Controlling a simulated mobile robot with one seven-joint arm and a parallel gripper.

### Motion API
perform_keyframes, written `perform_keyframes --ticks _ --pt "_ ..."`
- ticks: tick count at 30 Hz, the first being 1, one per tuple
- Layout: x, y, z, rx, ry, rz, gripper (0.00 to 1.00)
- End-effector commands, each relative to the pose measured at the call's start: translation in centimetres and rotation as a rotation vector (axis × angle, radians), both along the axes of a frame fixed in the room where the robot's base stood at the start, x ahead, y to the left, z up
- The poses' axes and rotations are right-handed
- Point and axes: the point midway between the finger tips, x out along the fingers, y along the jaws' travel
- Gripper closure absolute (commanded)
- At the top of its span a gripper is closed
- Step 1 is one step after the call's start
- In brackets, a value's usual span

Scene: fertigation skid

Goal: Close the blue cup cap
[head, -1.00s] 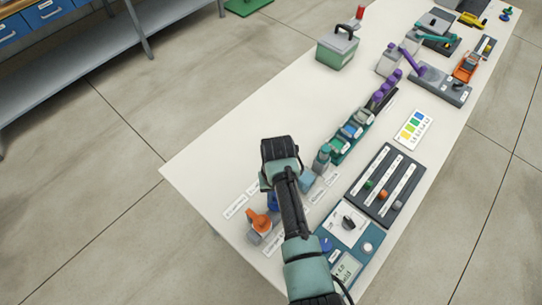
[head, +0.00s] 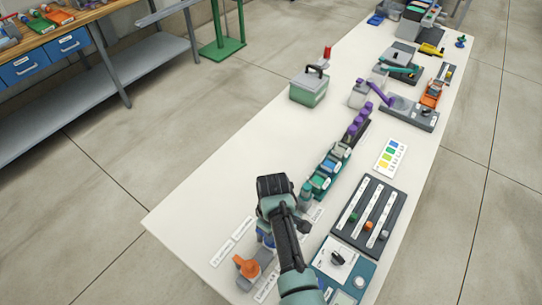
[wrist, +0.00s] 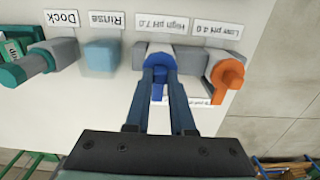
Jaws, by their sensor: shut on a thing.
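The blue cup cap (wrist: 159,91) shows in the wrist view as a blue tab below a rounded blue part, on a grey cup by the "High pH 7.0" label (wrist: 163,27). My gripper (wrist: 160,75) has one finger on each side of the tab and is shut on it. The cap's exact angle is hard to tell. In the head view a little of the blue cap (head: 265,238) shows below my gripper (head: 266,222), which hides most of its cup.
An orange cap (wrist: 228,72) stands close on the right, by the "Low pH 4.0" label. A light blue block (wrist: 101,55) by "Rinse" and a teal docked probe (wrist: 30,64) are left. Slider panel (head: 367,218) lies right of my arm. The table's left side is clear.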

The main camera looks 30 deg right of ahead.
Motion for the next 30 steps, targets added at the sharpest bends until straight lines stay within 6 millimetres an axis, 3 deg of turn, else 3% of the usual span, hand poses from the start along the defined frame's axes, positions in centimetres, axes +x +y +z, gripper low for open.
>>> perform_keyframes --ticks 16,17,21,22,30 --pt "0.2 -0.18 0.14 -0.003 -0.004 0.029 1.0" --pt "0.2 -0.18 0.15 -0.003 -0.004 0.029 0.76" --pt "0.17 -0.17 0.12 -0.002 -0.003 0.028 0.51" --pt "0.16 -0.17 0.11 -0.002 -0.003 0.028 0.47" --pt "0.1 -0.13 0.06 -0.001 -0.001 0.027 0.47"
